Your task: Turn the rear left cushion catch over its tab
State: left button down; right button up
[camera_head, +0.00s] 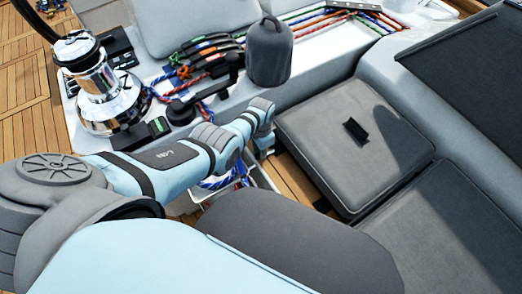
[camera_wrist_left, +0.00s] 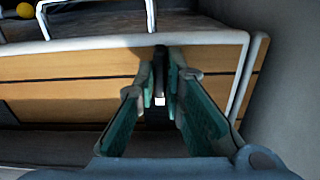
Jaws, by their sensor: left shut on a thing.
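My left gripper (camera_head: 264,143) reaches down beside the left edge of the grey seat cushion (camera_head: 318,118); the head view hides most of its fingertips. In the left wrist view its two teal-padded fingers (camera_wrist_left: 163,82) are shut on a narrow dark piece, which appears to be the cushion catch (camera_wrist_left: 160,58). The catch stands upright in the picture, against a wood-faced panel with a pale rim. A small white spot shows between the fingers. I cannot tell the tab apart from the catch. My right gripper is not in view.
A black strap (camera_head: 356,131) lies on top of the cushion. A dark grey covered winch (camera_head: 269,52), a chrome winch (camera_head: 99,88) and rope clutches (camera_head: 205,54) stand behind and left of the arm. An open bin with blue rope (camera_head: 221,182) lies below the forearm.

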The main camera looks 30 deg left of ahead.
pick_arm(q)
jog(key=shift+n, duration=0.3)
jog(key=c, duration=1.7)
grip_release()
notch_tip(320, 180, up, 12)
